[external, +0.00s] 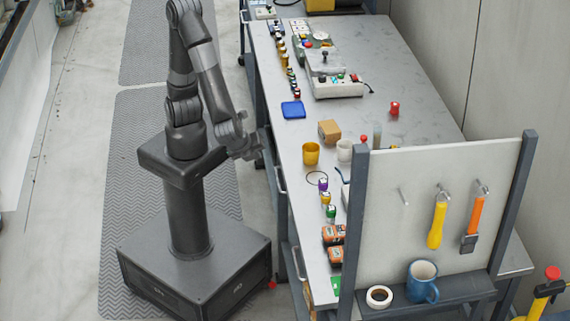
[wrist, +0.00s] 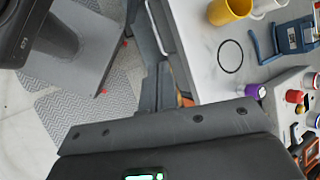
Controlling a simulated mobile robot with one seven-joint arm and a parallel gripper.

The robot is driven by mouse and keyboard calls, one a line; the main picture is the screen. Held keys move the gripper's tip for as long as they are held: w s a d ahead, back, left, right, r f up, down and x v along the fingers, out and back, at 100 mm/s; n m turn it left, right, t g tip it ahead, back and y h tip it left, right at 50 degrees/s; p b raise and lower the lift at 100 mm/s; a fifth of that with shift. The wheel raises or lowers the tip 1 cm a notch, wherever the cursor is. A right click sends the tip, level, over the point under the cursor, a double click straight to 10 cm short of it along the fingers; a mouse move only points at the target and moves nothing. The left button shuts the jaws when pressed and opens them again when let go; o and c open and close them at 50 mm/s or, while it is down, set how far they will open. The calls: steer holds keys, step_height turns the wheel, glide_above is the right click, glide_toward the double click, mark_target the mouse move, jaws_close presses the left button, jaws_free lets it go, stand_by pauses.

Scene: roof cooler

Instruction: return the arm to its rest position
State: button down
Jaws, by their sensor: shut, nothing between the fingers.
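My gripper (external: 258,151) hangs low beside the left edge of the long workbench (external: 428,128), above the floor side of my base. It is shut and holds nothing. In the wrist view the dark gripper body fills the bottom, and the gripper fingers (wrist: 159,88) point up the picture near the bench's side. My arm is folded, with the upper links raised and the forearm slanting down toward the bench.
Near the bench edge stand a yellow cup (external: 311,153), a white mug (external: 345,150), a cardboard box (external: 329,131) and a blue tray (external: 293,109). A pegboard panel (external: 420,215) with hanging tools rises at the front. Floor left of my base is clear.

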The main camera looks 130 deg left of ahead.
steer(key=s+a+r+n+t+h, duration=0.1)
steer(key=s+r+n+t+h, duration=0.2)
steer(key=r, duration=0.4)
steer(key=s+a+r+n+t+h, duration=0.1)
steer(key=s+r+n+t+h, duration=0.2)
steer(key=s+r+n, duration=0.3)
step_height(320, 180, up, 2)
steer(key=shift+s+a+r+h, duration=0.25)
steer(key=shift+s+a+h, duration=0.15)
steer(key=shift+h, duration=0.4)
